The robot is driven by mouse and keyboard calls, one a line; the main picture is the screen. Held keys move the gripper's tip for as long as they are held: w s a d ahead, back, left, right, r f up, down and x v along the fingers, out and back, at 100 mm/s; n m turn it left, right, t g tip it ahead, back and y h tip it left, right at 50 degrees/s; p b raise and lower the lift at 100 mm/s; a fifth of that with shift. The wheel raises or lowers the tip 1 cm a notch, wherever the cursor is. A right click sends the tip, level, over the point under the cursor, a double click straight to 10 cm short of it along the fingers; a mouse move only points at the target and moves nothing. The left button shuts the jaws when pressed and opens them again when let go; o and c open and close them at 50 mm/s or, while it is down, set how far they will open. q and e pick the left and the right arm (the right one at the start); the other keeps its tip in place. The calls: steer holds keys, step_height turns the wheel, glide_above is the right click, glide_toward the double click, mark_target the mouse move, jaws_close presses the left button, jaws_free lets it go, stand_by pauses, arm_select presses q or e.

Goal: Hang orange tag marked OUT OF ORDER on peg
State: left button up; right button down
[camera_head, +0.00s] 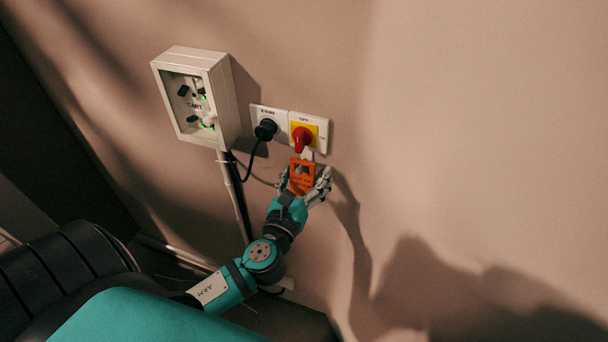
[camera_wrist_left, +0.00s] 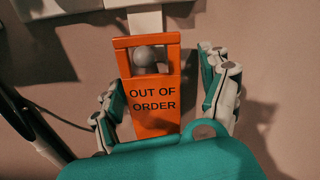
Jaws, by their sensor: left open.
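The orange tag (camera_head: 302,177) marked OUT OF ORDER hangs against the wall just below the red rotary switch. In the left wrist view the tag (camera_wrist_left: 155,106) is upright, and the round grey end of the peg (camera_wrist_left: 146,56) shows through the opening at its top. My left gripper (camera_head: 305,182) is open around the tag. In the left wrist view its fingers (camera_wrist_left: 170,82) stand apart on both sides of the tag, with a gap visible on the right; whether the left finger touches cannot be told. My right gripper is not in view.
A red switch (camera_head: 302,138) on a yellow plate sits above the tag. Beside it a black plug (camera_head: 265,129) with a cable is in a white socket. A grey box (camera_head: 224,103) with a window is at the upper left. The wall to the right is bare.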

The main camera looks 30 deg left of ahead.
arm_select(q)
steer(key=v, duration=1.2)
steer(key=s+f+n+g+h, duration=0.1)
steer(key=s+f+n+g, duration=0.15)
steer(key=f, duration=0.85)
steer(key=s+a+f+n+g, duration=0.1)
steer(key=f+n+g, duration=0.25)
steer(key=f, duration=0.75)
steer(key=s+f+n+g+h, duration=0.1)
steer(key=f+n+g, duration=0.25)
steer(key=f, duration=0.65)
steer(key=s+d+f+n+g+h, duration=0.2)
steer(key=s+f+n+g, duration=0.5)
steer(key=s+f+n, duration=1.2)
steer(key=s+f, duration=0.3)
steer(key=s, duration=0.1)
steer(key=shift+d+f, duration=0.3)
steer(key=shift+d, duration=0.05)
steer(key=shift+s, duration=0.15)
